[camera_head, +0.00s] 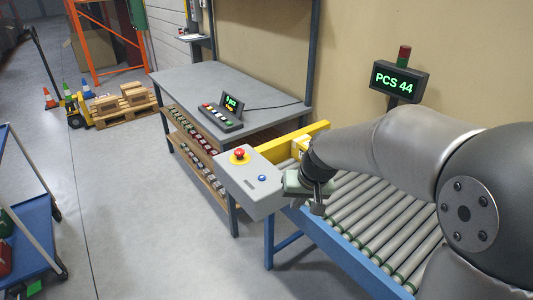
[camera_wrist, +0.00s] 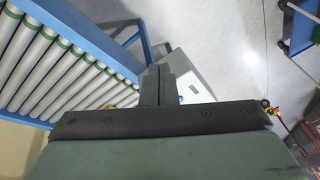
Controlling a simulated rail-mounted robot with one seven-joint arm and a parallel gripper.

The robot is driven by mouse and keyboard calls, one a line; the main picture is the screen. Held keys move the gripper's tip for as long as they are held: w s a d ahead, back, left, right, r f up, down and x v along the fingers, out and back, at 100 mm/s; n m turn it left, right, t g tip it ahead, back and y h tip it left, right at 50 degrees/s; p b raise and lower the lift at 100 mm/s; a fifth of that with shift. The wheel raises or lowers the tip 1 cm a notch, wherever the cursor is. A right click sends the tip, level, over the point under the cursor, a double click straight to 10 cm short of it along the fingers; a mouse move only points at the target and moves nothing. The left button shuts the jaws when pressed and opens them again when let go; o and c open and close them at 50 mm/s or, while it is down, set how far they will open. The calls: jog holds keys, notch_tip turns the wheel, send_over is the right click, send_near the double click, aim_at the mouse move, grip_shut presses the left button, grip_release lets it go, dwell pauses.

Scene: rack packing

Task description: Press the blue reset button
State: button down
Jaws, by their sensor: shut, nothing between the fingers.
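The blue reset button (camera_head: 262,178) is a small round button on the slanted face of a light grey control box (camera_head: 252,192). A red mushroom button (camera_head: 239,153) on a yellow base is on the same face, to its upper left. My gripper (camera_head: 318,207) is to the right of the box, apart from the blue button, above the roller conveyor's end. In the wrist view my gripper (camera_wrist: 158,78) has its fingers together with nothing between them.
The roller conveyor (camera_head: 372,213) with a blue frame runs under my arm. A yellow beam (camera_head: 290,142) is behind the box. A grey workbench (camera_head: 205,85) with a button panel (camera_head: 221,112) stands farther back. A blue cart (camera_head: 28,235) is at the left; floor between is clear.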

jog(key=w+a+t+y+p, duration=0.1)
jog(key=w+a, duration=0.2)
jog(key=w, duration=0.5)
jog(key=w+a+m+t+y, duration=0.1)
jog(key=w+a, duration=0.2)
jog(key=w, duration=0.5)
jog(key=w+a+f+t+y+p, duration=0.1)
jog(key=w+a, duration=0.3)
jog(key=w, duration=0.4)
jog(key=shift+w+m+t+y+p, duration=0.3)
jog(key=shift+t+y+p, duration=0.1)
jog(key=shift+y, duration=0.2)
jog(key=shift+f, duration=0.2)
jog(key=b, duration=0.5)
send_over(264, 179)
notch_tip(264, 179, down, 8)
jog(key=shift+w+r, duration=0.1)
jog(key=shift+f+b, duration=0.4)
jog(key=shift+f, duration=0.05)
jog(key=shift+f+b, duration=0.45)
jog(key=shift+b, duration=0.25)
